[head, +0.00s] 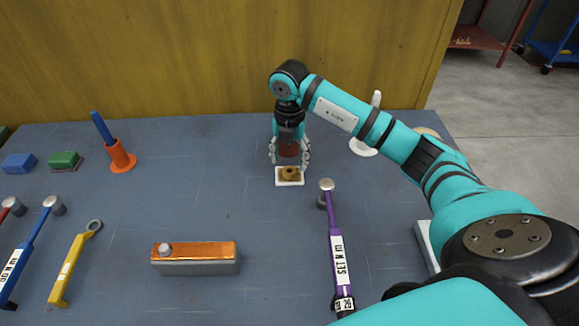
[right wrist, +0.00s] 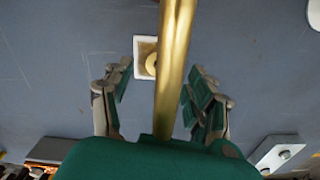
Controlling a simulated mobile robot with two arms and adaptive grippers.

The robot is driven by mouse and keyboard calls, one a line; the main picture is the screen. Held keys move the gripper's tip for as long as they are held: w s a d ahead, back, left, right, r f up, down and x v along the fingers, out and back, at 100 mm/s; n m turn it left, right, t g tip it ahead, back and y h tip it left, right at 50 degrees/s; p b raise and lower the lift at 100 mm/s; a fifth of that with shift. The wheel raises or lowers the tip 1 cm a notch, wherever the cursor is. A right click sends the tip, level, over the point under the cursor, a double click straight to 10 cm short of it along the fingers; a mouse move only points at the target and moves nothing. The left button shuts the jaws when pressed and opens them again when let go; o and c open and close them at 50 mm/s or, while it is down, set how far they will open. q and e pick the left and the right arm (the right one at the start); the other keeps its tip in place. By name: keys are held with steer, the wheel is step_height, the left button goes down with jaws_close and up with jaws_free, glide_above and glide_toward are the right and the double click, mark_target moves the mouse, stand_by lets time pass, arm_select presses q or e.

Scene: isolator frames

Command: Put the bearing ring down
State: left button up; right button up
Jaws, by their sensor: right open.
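The bearing ring (head: 290,174) is brass-coloured and sits on a small white square pad (head: 281,183) on the blue-grey table. My right gripper (head: 290,164) points down just above the ring. In the right wrist view its fingers (right wrist: 157,92) are spread apart, with no grip on the ring. There the ring (right wrist: 151,64) shows partly on the white pad (right wrist: 140,43). A brass-coloured bar (right wrist: 174,70) crosses the middle of that view and hides part of both; I cannot tell what it is. My left gripper is out of view.
A purple torque wrench (head: 334,225) lies right of the pad. An orange-topped grey block (head: 195,267) is in front at left. An orange holder (head: 121,158) with a blue handle and a white stand (head: 363,149) are farther back.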

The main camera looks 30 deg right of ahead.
mark_target(290, 170)
step_height(290, 170, up, 8)
steer(key=shift+b, duration=0.45)
steer(key=shift+r, duration=0.15)
